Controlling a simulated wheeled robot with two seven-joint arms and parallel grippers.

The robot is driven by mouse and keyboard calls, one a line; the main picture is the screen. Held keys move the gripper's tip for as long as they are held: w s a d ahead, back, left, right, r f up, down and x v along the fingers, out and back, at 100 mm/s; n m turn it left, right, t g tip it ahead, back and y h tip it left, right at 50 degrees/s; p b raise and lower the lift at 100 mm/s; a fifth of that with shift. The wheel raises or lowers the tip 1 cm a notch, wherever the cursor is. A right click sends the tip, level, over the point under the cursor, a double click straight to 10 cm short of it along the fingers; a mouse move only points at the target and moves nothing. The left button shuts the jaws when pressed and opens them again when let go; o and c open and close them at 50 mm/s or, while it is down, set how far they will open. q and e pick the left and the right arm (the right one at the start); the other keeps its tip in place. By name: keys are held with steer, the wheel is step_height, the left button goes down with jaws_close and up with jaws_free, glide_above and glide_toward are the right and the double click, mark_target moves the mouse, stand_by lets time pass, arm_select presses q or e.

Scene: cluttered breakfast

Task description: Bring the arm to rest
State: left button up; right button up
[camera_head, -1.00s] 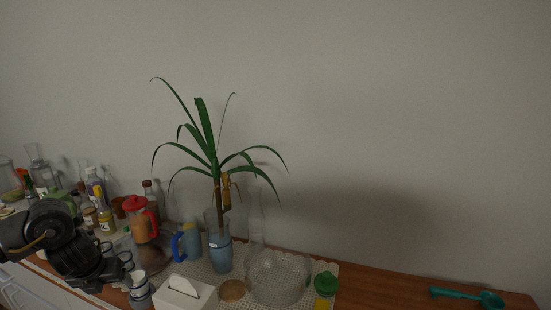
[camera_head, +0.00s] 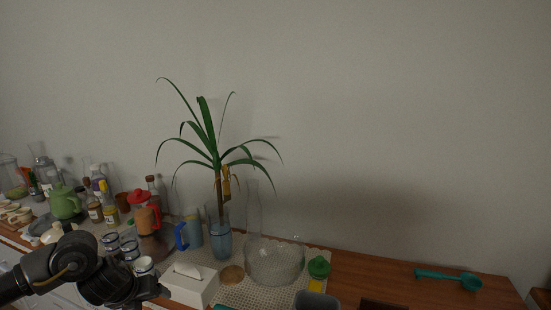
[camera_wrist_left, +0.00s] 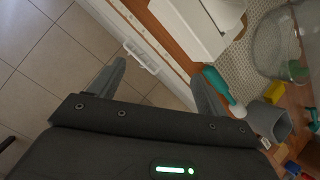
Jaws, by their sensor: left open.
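My left arm comes in from the lower left of the head view, and its gripper (camera_head: 150,290) is in front of the counter edge, beside the white tissue box (camera_head: 188,288). In the left wrist view the two fingers of the left gripper (camera_wrist_left: 160,82) are spread apart with nothing between them. Floor tiles and the white drawer front show beyond them. My right gripper is in neither view.
The wooden counter (camera_head: 400,287) holds a potted plant (camera_head: 220,240), a glass bowl (camera_head: 275,263), a red-lidded jug (camera_head: 146,222), a green teapot (camera_head: 65,203) and a teal scoop (camera_head: 448,277). Tiled floor (camera_wrist_left: 50,60) lies open before the drawers.

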arm_select(q)
steer(key=s+d+f+n+t+h, duration=0.25)
steer(key=s+d+n, duration=0.3)
steer(key=d, duration=0.55)
steer(key=s+d+f+n+t+h, duration=0.1)
steer(key=s+d+f+n+h, duration=0.15)
steer(key=s+d+n, duration=0.6)
steer(key=s+a+f+n+g+y, duration=0.3)
steer(key=s+a+f+n, duration=0.15)
steer(key=s+n, duration=0.45)
steer(key=s+a+f+n+g+y, duration=0.25)
steer(key=s+a+f+n, duration=0.2)
steer(key=s+n, duration=0.4)
step_height(320, 180, down, 25)
steer(key=s+m+g, duration=0.1)
steer(key=s+g, duration=0.1)
steer(key=s+a+f, duration=0.2)
steer(key=s+f, duration=0.6)
steer(key=s+a+f, duration=0.1)
steer(key=s+f, duration=0.7)
steer(key=s, duration=0.1)
steer(key=shift+a+f+g, duration=0.25)
steer(key=shift+a+g, duration=0.1)
steer(key=shift+g, duration=0.05)
